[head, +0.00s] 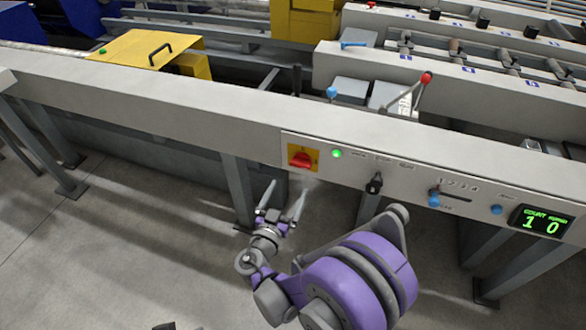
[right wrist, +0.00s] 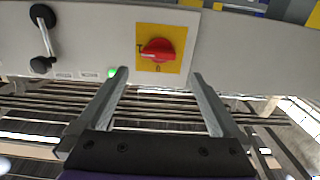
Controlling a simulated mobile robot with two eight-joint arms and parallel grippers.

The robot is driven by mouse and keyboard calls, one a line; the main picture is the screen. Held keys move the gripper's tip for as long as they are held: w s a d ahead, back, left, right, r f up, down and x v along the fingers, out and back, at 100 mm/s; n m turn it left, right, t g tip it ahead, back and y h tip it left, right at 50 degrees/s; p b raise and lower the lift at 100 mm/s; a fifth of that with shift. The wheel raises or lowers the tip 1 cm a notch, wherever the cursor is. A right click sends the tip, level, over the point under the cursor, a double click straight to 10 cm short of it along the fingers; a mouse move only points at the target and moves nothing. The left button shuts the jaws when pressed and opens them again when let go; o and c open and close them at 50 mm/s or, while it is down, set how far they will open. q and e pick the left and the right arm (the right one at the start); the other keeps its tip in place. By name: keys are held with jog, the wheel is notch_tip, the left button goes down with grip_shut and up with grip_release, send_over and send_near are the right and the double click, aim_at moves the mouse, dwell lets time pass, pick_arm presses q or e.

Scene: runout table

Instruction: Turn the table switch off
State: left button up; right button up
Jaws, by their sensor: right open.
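The table switch is a red rotary knob (head: 302,158) on a yellow square plate, set in the pale front panel of the table. It also shows in the right wrist view (right wrist: 157,50), its grip lying roughly crosswise, with small marks beside and below it. A green lamp (head: 337,154) beside the switch is lit. My right gripper (head: 285,194) is open and empty, just below and in front of the switch. In the right wrist view its fingertips (right wrist: 159,73) are spread on either side of the knob's line, short of the knob and apart from it.
The panel also carries a black knob (head: 374,184), a blue-knobbed slider (head: 434,198), a blue button (head: 496,210) and a lit counter display (head: 541,220). A red-tipped lever (head: 424,83) stands above the table edge. The floor left of my right arm is clear.

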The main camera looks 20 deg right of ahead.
aim_at(299, 167)
jog(key=b+x, duration=0.1)
jog(key=x, duration=0.9)
jog(key=shift+s+d, duration=0.1)
jog(key=c, duration=1.2)
